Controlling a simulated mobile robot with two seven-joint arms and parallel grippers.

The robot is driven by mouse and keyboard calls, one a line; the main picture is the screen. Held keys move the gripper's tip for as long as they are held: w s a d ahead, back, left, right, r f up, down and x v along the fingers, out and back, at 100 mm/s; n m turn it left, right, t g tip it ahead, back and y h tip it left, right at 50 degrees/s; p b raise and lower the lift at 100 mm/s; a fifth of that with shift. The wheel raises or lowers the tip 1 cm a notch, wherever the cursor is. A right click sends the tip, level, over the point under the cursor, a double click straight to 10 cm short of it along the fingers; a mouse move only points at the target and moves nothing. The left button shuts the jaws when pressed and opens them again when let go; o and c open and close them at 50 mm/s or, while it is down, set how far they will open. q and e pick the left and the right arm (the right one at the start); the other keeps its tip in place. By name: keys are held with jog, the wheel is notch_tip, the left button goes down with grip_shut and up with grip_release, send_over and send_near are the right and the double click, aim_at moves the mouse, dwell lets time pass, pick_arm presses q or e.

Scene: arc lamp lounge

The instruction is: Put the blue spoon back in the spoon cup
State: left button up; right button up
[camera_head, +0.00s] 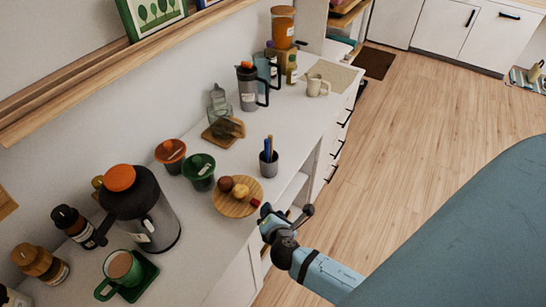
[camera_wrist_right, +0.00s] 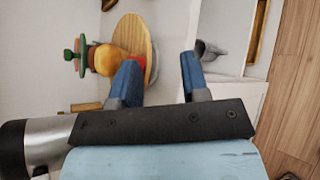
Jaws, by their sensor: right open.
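The grey spoon cup (camera_head: 268,165) stands upright on the white counter near its front edge, with thin handles sticking up. One of these handles is blue (camera_head: 270,144); its lower end is hidden, so I cannot tell for certain that it is the blue spoon. My right gripper (camera_head: 285,213) is open at the counter's front edge, nearer than the cup and beside the round wooden board. In the right wrist view its two blue fingers (camera_wrist_right: 158,83) are apart with nothing seen between them. My left gripper is not in view.
The round board (camera_head: 233,207) carries food. A small grey object (camera_wrist_right: 211,52) shows by an open shelf. Wood floor is clear at right.

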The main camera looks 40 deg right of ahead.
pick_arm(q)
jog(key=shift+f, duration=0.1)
pick_arm(e)
jog(key=s+a+m+y, duration=0.4)
jog(key=s+m, duration=0.2)
jog(key=m, duration=0.3)
jog(key=s+a+m+g+y, duration=0.1)
jog(key=s+a+m+y, duration=0.3)
jog(key=m, duration=0.5)
jog(key=shift+s+m+y, duration=0.4)
jog(key=shift+s, duration=0.45)
jog(key=shift+f, duration=0.1)
pick_arm(q)
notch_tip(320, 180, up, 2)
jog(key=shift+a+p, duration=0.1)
jog(key=shift+p, duration=0.95)
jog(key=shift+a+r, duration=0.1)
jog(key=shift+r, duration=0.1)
pick_arm(e)
notch_tip(320, 180, up, 2)
jog(key=shift+d+r, duration=0.1)
